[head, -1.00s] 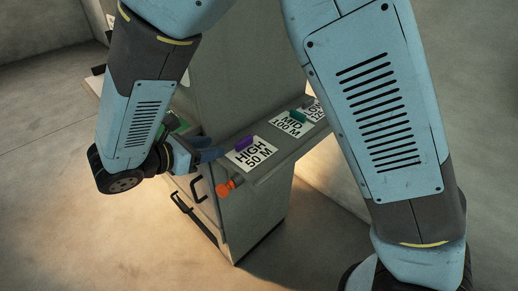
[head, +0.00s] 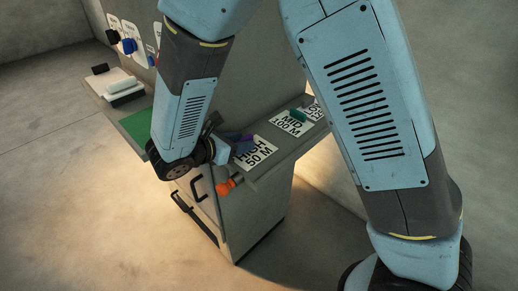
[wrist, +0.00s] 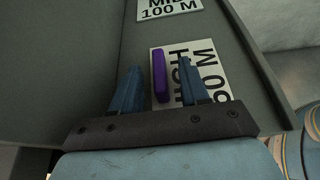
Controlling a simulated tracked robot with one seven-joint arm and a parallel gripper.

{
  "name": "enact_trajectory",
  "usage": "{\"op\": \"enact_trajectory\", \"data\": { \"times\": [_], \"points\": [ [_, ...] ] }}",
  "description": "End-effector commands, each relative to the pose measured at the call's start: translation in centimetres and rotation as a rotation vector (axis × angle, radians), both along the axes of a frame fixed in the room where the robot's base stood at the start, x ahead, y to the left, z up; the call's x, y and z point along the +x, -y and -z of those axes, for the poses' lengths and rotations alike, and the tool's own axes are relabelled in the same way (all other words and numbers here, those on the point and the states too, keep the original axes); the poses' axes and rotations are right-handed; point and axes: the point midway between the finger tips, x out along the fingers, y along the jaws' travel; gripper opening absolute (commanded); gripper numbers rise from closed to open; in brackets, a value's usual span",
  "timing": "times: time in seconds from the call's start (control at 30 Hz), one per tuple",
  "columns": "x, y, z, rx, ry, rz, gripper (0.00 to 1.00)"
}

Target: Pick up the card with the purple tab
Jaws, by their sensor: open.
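The card with the purple tab (head: 260,152) lies flat on the grey shelf and reads "HIGH 50 M". It also shows in the wrist view (wrist: 210,62). Its purple tab (wrist: 159,76) stands up along the card's left side there. My gripper (wrist: 158,82) is open, with one blue finger on either side of the tab, the left finger beyond the card's edge and the right one over the card. The tab appears between the fingers; I cannot tell the height gap. In the head view my gripper (head: 236,148) partly hides the tab.
The "MID 100 M" card (head: 290,122) with a teal tab lies farther along the shelf (head: 262,172), then a "LOW" card (head: 314,110). A green mat (head: 137,127) and white blocks are at left.

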Motion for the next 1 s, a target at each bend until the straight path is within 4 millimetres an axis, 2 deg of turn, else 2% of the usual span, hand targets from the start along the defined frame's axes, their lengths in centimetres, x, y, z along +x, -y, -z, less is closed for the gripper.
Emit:
{"op": "enact_trajectory", "data": {
  "times": [0.27, 0.7, 1.0],
  "points": [
    [0.27, 0.26, 0.12, 0.0, 0.0, 0.001, 0.43],
    [0.3, 0.3, 0.1, 0.0, 0.0, 0.002, 0.01],
    [0.32, 0.31, 0.09, 0.0, 0.0, 0.002, 0.0]
  ]
}}
